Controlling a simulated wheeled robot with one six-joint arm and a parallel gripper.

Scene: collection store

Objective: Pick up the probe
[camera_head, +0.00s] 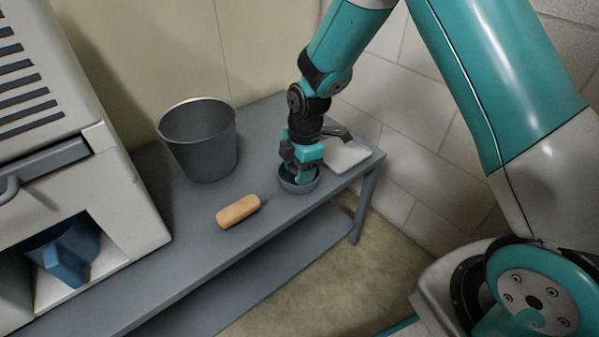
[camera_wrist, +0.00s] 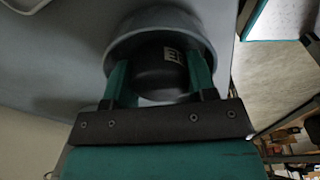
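My gripper (camera_head: 300,172) points down into a small grey round dish (camera_head: 299,187) near the right end of the grey bench. In the wrist view, my gripper's two teal fingers (camera_wrist: 160,80) are apart, inside the rim of the dish (camera_wrist: 153,18). A black rounded object (camera_wrist: 160,66) with a pale lettered label lies between them; I cannot tell for sure whether it is the probe. I cannot tell whether the fingers press on it or only stand beside it. In the head view my gripper hides the inside of the dish.
A grey bin (camera_head: 198,140) and a tan block (camera_head: 238,211) stand left of the dish on the bench (camera_head: 180,235). A pale flat tray (camera_head: 346,154) lies right, close behind my gripper.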

